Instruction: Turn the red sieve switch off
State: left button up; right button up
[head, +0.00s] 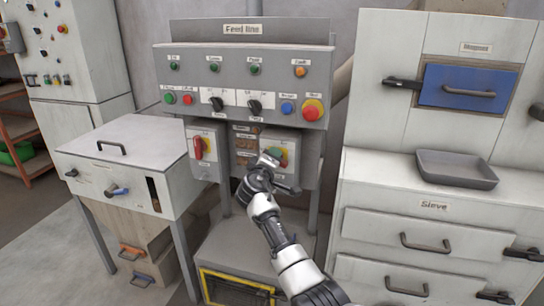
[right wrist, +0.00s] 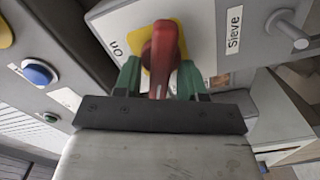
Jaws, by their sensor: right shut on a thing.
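The red sieve switch (right wrist: 163,50) is a red rotary handle on a yellow plate, on a grey box labelled "Sieve", in the right wrist view. Its handle points down toward my gripper in that picture. My right gripper (right wrist: 158,82) has its green fingers on both sides of the handle and is shut on it. In the head view my right gripper (head: 271,160) is at the right-hand switch box (head: 293,143) under the feed line panel and hides most of the switch. My left gripper is not in view.
A similar red switch (head: 198,147) sits on the left box of the feed line panel (head: 245,77). A red emergency button (head: 313,110) is above my gripper. A grey tray (head: 456,169) rests on the white cabinet at right. A side knob (right wrist: 287,28) sticks out beside the sieve label.

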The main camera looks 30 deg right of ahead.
jog(key=n+p, duration=0.1)
jog(key=n, duration=0.1)
jog(key=n+p, duration=0.1)
jog(key=n, duration=0.1)
jog(key=shift+f+n, duration=0.2)
jog(key=shift+n, duration=0.2)
jog(key=shift+f, duration=0.1)
jog(key=o, duration=0.6)
jog(key=shift+c, duration=0.2)
jog(key=shift+a, duration=0.1)
jog(key=v, duration=1)
jog(key=shift+s+a+b, duration=0.25)
jog(key=shift+s+b, duration=0.05)
